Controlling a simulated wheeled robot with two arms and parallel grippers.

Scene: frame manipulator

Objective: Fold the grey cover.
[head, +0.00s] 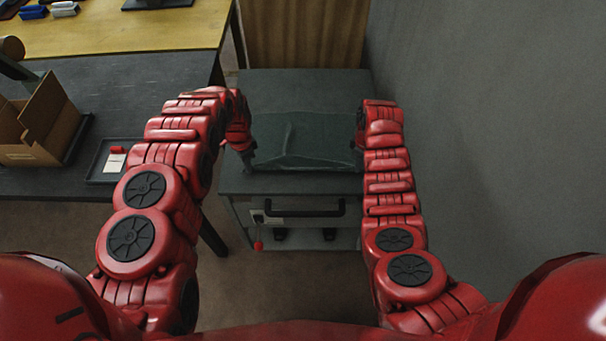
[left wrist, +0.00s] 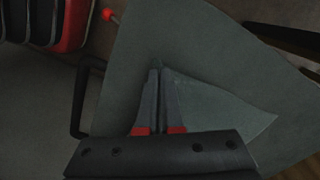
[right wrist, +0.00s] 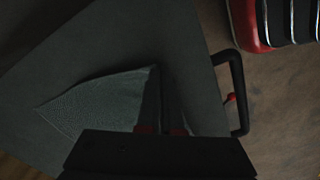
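The grey cover (head: 315,143) lies on the dark top of a low cabinet (head: 300,90), with a raised crease near its left part. My left gripper (head: 248,158) is at the cover's left front corner. In the left wrist view its fingers (left wrist: 158,72) are together at the tip of the cover (left wrist: 215,105), which spreads to the right. My right gripper (head: 357,142) is at the cover's right end, its tips partly hidden by the arm. In the right wrist view its dark fingers (right wrist: 160,78) meet the corner of the cover (right wrist: 100,100), which spreads to the left.
The cabinet front has a black handle (head: 300,211) and a red knob (head: 258,245). A grey wall (head: 490,120) stands close on the right. A dark table (head: 150,75) on the left holds a cardboard box (head: 45,125) and a black tray (head: 112,165).

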